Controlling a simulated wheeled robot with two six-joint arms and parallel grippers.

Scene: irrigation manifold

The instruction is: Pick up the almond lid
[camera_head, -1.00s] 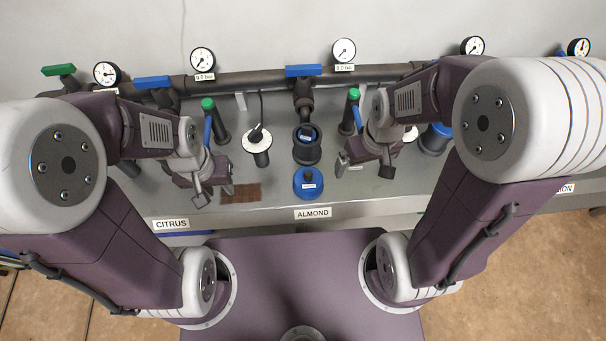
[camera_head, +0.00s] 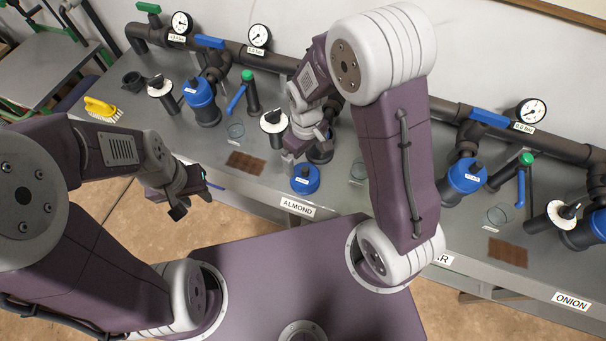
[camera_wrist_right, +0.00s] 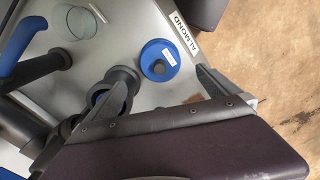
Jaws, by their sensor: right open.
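The almond lid is a blue round cap with a dark knob and a small white label (camera_head: 305,179). It lies on the grey bench just above the ALMOND sign, and also shows in the right wrist view (camera_wrist_right: 159,60). My right gripper (camera_head: 308,147) is just behind the lid, above the dark almond pipe opening, which it partly hides. In the right wrist view its open fingers (camera_wrist_right: 155,84) stand on either side below the lid, with nothing between them. My left gripper (camera_head: 192,194) hangs empty, off the bench's front edge, its fingers apart.
A black-and-white dial (camera_head: 273,121) stands behind and left of the lid. A brown mat (camera_head: 246,161) and a clear cup (camera_head: 236,131) lie to its left, and another clear cup (camera_head: 358,171) to its right. A yellow brush (camera_head: 102,108) is at the far left.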

